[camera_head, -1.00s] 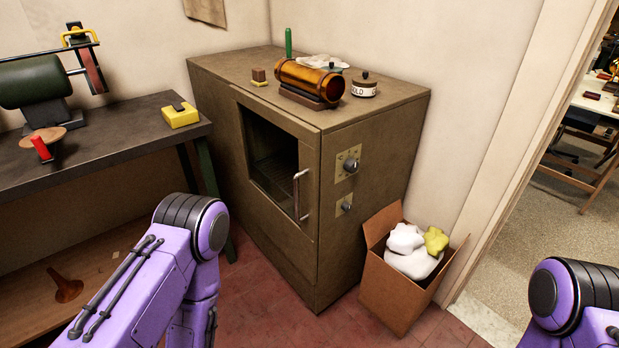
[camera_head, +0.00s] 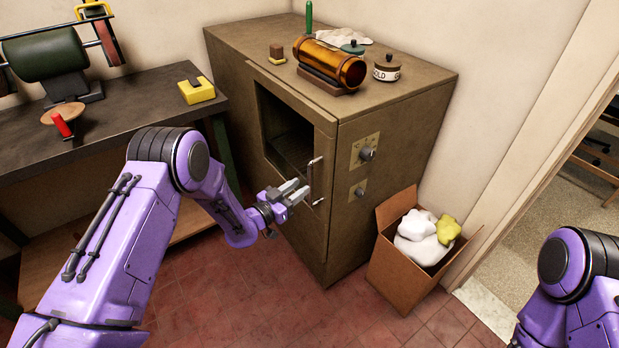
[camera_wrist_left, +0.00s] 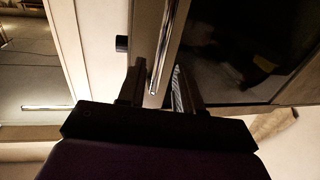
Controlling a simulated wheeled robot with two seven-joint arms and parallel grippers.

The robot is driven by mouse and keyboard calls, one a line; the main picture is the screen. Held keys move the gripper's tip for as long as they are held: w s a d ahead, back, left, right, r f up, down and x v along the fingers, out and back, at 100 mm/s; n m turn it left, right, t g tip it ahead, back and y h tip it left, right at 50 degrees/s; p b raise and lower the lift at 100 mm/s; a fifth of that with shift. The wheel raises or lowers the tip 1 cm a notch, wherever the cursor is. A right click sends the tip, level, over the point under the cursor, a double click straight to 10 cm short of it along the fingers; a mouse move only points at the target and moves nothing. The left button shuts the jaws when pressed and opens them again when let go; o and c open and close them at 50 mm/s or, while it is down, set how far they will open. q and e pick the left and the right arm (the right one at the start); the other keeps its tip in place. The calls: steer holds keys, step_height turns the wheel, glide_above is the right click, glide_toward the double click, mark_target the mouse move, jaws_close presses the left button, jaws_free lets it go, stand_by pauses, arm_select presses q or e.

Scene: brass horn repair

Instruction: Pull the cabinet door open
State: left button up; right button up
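The brown cabinet (camera_head: 400,215) stands against the wall, its door (camera_head: 300,225) closed, with a dark window (camera_head: 285,130) in it. A vertical metal bar handle (camera_head: 315,182) is on the door's right side. My left gripper (camera_head: 297,190) is just in front of the handle, fingers pointing at it. In the left wrist view the handle (camera_wrist_left: 170,45) runs down between the two open fingers (camera_wrist_left: 154,90); I cannot tell whether they touch it. My right arm (camera_head: 570,280) shows at the lower right; its gripper is out of view.
A cardboard box (camera_head: 400,280) with white and yellow cloths stands right of the cabinet. A dark workbench (camera_head: 110,130) is at the left. Red floor (camera_head: 250,310) in front is clear.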

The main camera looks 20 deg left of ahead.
arm_select(q)
steer(key=x, duration=0.5)
steer(key=shift+w+d, duration=0.1)
steer(key=shift+w, duration=0.15)
jaws_close()
